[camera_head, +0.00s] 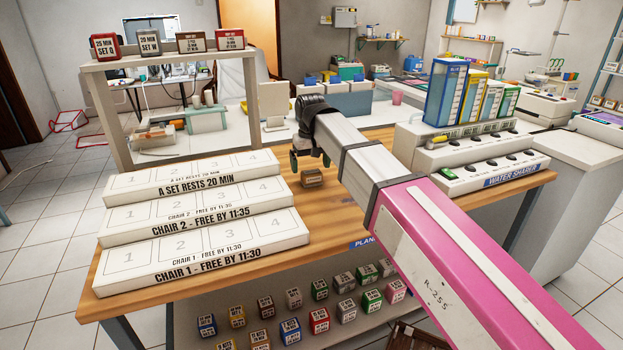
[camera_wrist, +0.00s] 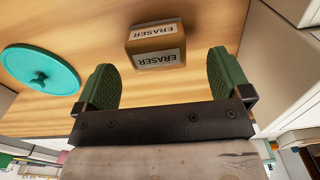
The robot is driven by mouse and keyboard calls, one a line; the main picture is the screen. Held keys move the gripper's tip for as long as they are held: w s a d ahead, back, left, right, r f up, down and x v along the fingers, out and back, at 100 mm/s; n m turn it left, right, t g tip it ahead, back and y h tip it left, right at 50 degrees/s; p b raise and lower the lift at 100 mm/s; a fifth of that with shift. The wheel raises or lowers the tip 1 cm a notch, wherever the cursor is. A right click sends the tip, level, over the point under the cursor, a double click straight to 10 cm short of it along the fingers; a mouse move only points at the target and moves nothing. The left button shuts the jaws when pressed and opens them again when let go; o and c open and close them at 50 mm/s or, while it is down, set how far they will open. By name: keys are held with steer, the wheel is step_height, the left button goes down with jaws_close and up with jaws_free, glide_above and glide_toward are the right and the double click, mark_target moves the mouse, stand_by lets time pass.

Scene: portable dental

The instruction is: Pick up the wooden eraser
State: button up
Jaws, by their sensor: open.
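The wooden eraser (camera_wrist: 156,46) is a small brown block with white labels reading ERASER. It rests on the wooden table top and also shows in the head view (camera_head: 312,178), just below the end of my arm. My gripper (camera_wrist: 161,70) has two green padded fingers spread wide apart in the wrist view. The eraser lies just beyond the fingertips, roughly centred between them, and is not held. In the head view my gripper (camera_head: 308,162) is partly hidden by my arm, close behind the eraser.
A teal round lid-like object (camera_wrist: 40,70) lies left of the eraser in the wrist view. White stepped trays (camera_head: 205,250) stand on the table's left. A white stepped stand (camera_head: 465,160) with binders is on the right. Several small labelled blocks sit on the lower shelf (camera_head: 395,320).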

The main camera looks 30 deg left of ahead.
mark_target(311, 172)
step_height(311, 172, down, 4)
steer(key=shift+w+d+r, duration=0.1)
steer(key=shift+r, duration=0.15)
steer(key=c, duration=1)
steer(key=shift+r, duration=0.1)
step_height(311, 172, up, 10)
steer(key=shift+f, duration=0.1)
